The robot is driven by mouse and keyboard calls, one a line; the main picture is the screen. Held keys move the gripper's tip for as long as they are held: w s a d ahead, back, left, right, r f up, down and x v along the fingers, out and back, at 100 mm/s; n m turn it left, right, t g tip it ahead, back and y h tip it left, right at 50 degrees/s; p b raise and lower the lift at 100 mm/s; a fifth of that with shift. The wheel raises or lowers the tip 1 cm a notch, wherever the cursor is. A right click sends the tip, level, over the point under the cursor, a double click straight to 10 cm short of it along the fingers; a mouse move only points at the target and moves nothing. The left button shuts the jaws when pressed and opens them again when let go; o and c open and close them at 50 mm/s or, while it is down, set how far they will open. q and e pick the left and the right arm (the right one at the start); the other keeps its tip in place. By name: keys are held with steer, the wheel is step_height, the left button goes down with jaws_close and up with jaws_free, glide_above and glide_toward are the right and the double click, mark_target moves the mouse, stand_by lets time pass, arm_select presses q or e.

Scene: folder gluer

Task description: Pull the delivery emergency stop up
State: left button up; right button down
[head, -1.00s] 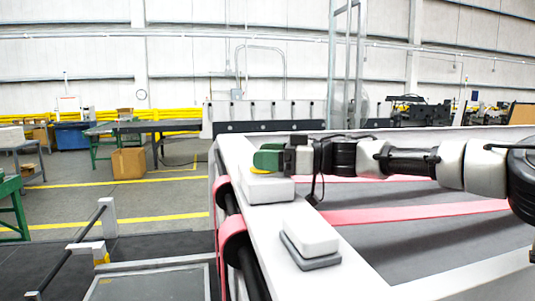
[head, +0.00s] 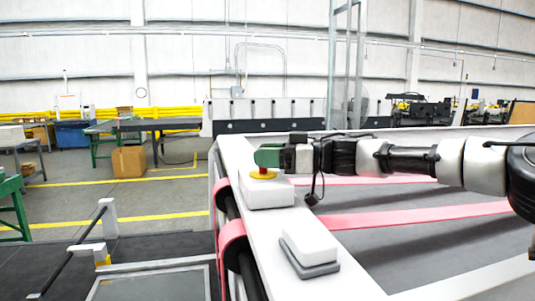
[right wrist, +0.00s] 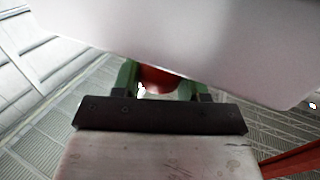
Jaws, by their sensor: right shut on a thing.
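The delivery emergency stop (head: 262,174) is a red button on a yellow ring, on top of a white box (head: 268,194) on the machine's frame. My right gripper (head: 268,157) reaches in from the right, its green fingers at the button's upper part. In the right wrist view the green fingers of my right gripper (right wrist: 158,82) stand on both sides of the red button (right wrist: 160,77) and are shut on it. The fingers hide part of the button in the head view. My left gripper is not in view.
A second white box (head: 309,247) on a grey base sits nearer on the same frame rail (head: 262,240). Pink belts (head: 415,214) run across the machine bed at the right. A walkway with a black handrail (head: 75,247) lies at the left.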

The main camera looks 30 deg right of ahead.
steer(key=shift+r, duration=0.35)
steer(key=c, duration=1)
jaws_free()
steer(key=o, duration=0.4)
steer(key=shift+f, duration=0.1)
steer(key=b+v, duration=0.2)
steer(key=v, duration=0.9)
steer(key=shift+b, duration=0.35)
steer(key=shift+a, duration=0.1)
